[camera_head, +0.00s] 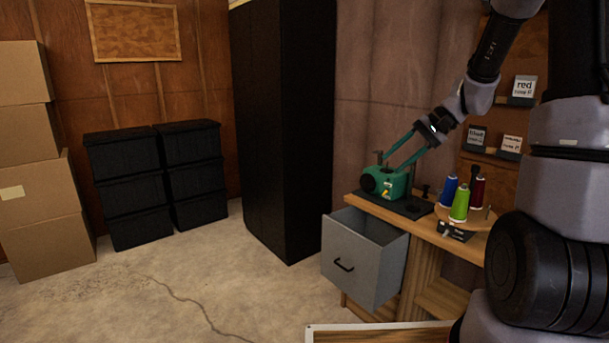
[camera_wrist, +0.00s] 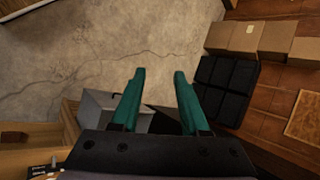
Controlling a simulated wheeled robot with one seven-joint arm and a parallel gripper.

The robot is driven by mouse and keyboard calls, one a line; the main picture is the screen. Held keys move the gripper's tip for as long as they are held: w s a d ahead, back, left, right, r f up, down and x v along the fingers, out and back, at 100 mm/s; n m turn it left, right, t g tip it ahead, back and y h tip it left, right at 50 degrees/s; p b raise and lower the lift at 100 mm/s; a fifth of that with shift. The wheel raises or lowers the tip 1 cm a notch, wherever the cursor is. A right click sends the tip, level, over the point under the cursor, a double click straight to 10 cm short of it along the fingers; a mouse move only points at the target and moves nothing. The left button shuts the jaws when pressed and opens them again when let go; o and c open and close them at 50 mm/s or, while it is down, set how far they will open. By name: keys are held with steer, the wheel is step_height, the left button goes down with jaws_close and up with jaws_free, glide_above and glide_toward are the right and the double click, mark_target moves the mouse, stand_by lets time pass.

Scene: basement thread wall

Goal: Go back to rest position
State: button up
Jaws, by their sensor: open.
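My gripper (camera_head: 391,157) is at the end of my raised arm on the right in the head view. Its two green fingers are apart and empty, just above and near a green and black device (camera_head: 384,183) on the wooden workbench (camera_head: 425,233). I cannot tell whether they touch it. In the wrist view my gripper (camera_wrist: 162,80) shows its fingers spread with nothing between them, with the floor behind.
A grey drawer (camera_head: 352,262) stands pulled out and looks empty. Blue, green (camera_head: 460,204) and red thread spools stand on the bench. Black bins (camera_head: 155,180), cardboard boxes (camera_head: 40,220) and a tall black cabinet (camera_head: 283,130) line the walls. The left floor is clear.

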steer(key=s+r+t+h, duration=0.3)
steer(key=s+r, duration=0.4)
steer(key=s, duration=0.3)
steer(key=s+d+r+n+t+h, duration=0.1)
steer(key=s+r+t+h, duration=0.1)
steer(key=s+r, duration=0.5)
steer(key=s+h, duration=0.1)
steer(key=s, duration=0.1)
steer(key=shift+s+r+t, duration=0.2)
steer(key=shift+s+t, duration=0.15)
steer(key=shift+t, duration=0.05)
steer(key=shift+d, duration=0.1)
